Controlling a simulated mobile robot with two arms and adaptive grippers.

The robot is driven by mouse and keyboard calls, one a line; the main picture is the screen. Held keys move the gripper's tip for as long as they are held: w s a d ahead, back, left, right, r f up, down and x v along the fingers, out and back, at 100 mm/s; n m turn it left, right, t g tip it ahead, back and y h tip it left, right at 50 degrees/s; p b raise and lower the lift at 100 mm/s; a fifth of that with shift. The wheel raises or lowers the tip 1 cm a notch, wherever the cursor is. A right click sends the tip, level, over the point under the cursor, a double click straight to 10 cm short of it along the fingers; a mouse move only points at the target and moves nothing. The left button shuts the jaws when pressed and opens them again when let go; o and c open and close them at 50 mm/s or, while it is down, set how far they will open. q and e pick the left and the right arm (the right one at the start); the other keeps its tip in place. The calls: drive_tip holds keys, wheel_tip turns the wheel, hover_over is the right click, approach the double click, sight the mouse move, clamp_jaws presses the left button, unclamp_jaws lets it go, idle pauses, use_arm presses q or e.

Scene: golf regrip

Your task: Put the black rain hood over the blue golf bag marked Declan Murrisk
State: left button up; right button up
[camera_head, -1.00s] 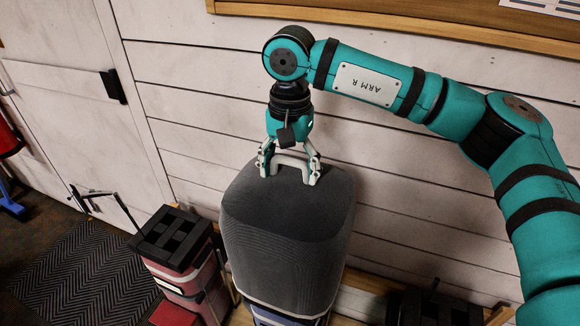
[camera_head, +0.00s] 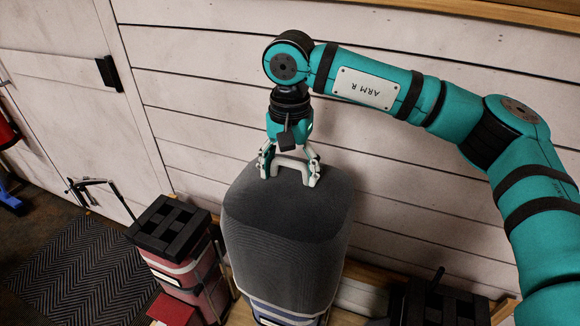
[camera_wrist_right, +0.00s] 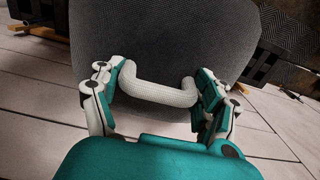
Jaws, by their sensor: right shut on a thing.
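The black rain hood (camera_head: 282,230) is a dark, ribbed, box-like cover with a pale handle on top. My right gripper (camera_head: 290,176) is shut on that handle and sits just above the hood's top. In the right wrist view my gripper (camera_wrist_right: 160,90) has its fingers at both ends of the pale handle (camera_wrist_right: 158,93), with the dark hood (camera_wrist_right: 165,35) behind it. The blue bag (camera_head: 275,312) shows as a narrow strip with a white label edge under the hood's lower rim; the hood hides its top. No name can be read. My left gripper is not in view.
A red bag with a black divider top (camera_head: 172,232) stands close on the left. Another black divider top (camera_head: 440,305) is at the lower right. A white plank wall (camera_head: 400,190) is behind. A dark chevron mat (camera_head: 75,275) covers the floor at left.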

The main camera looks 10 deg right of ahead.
sight(290, 161)
drive_tip(key=shift+f+b, duration=1.9)
drive_tip(key=shift+f, duration=0.85)
drive_tip(key=shift+f+b, duration=0.3)
drive_tip(key=shift+f, duration=0.05)
drive_tip(key=o, duration=1.7)
drive_tip(key=shift+c, duration=1.3)
drive_tip(key=shift+r, duration=0.1)
drive_tip(key=shift+r+p, duration=3.1)
drive_tip(key=shift+r, duration=1.85)
drive_tip(key=shift+f, duration=0.1)
